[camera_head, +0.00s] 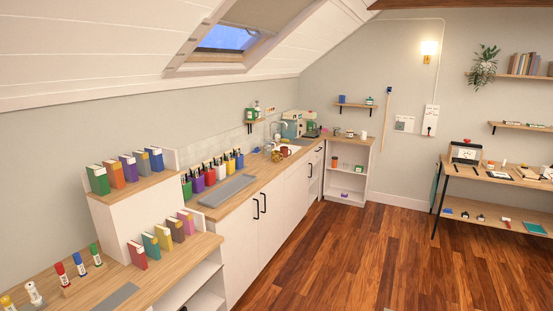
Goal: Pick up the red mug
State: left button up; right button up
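A small red item that looks like the red mug (285,151) stands on the wooden counter (246,201) along the left wall, toward its far end near the sink. A brown or golden item (276,156) is just in front of it and seems to overlap it slightly. It is too small to make out a handle. Neither of my grippers is in view.
White cabinets (262,213) with black handles front the counter under a sloped ceiling. Coloured boxes and markers stand on the nearer units at left. A low white shelf (346,183) is at the back, a desk (496,176) at right. The wooden floor (375,250) between is clear.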

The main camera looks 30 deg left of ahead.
aim_at(285, 150)
jog(key=u, duration=0.15)
jog(key=i, duration=2.2)
jog(key=u, duration=0.5)
jog(key=i, duration=2.1)
jog(key=u, duration=0.65)
jog(key=i, duration=1.9)
jog(key=z, duration=0.35)
jog(key=k, duration=1.3)
jog(key=z, duration=0.95)
jog(key=i, duration=0.65)
jog(key=z, duration=0.35)
